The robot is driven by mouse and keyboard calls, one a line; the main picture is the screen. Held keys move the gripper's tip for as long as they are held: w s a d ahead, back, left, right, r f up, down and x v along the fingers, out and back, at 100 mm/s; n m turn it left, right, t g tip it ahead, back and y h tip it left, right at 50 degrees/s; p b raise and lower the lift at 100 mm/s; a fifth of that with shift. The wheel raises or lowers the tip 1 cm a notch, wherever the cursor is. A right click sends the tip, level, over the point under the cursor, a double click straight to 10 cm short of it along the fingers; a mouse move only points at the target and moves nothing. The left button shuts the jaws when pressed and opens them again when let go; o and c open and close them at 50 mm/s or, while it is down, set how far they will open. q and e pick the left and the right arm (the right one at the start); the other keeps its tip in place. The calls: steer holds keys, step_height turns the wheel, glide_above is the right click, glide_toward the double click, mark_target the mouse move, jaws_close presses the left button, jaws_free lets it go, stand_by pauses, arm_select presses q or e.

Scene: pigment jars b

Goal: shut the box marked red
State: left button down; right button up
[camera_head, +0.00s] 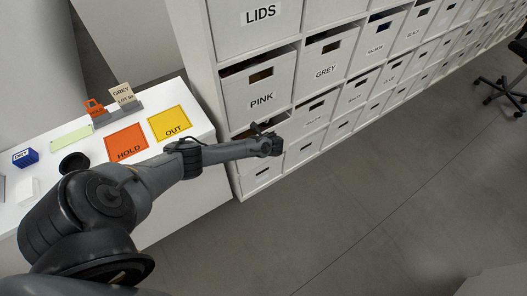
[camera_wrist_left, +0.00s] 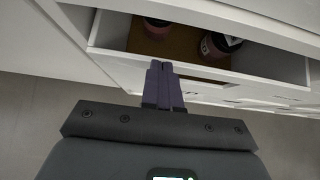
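My left arm reaches from the lower left to the shelf's near column, and its gripper (camera_head: 272,147) is just below the box marked PINK. In the left wrist view the two dark fingers (camera_wrist_left: 163,84) are together and shut, with nothing seen between them. They are at the front wall of a white box (camera_wrist_left: 112,62) that stands partly pulled out. I cannot tell whether they touch it. Two dark jars (camera_wrist_left: 157,27) (camera_wrist_left: 212,46) show inside it on a brown floor. No label reading red is legible; the arm covers the box front below PINK. My right gripper is not in view.
The PINK box (camera_head: 261,98) is right above the gripper, with the GREY box (camera_head: 325,72) to its right. A white table (camera_head: 190,105) with orange HOLD (camera_head: 127,142) and yellow OUT (camera_head: 170,122) mats stands at left. The grey floor (camera_head: 370,205) right of the arm is clear.

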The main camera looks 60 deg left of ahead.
arm_select(q)
steer(key=a, duration=0.2)
steer(key=shift+s+a+f, duration=0.1)
steer(key=shift+a, duration=0.3)
steer(key=shift+a+b, duration=0.1)
steer(key=shift+b, duration=0.2)
steer(key=shift+s+f, duration=0.1)
steer(key=shift+f, duration=0.05)
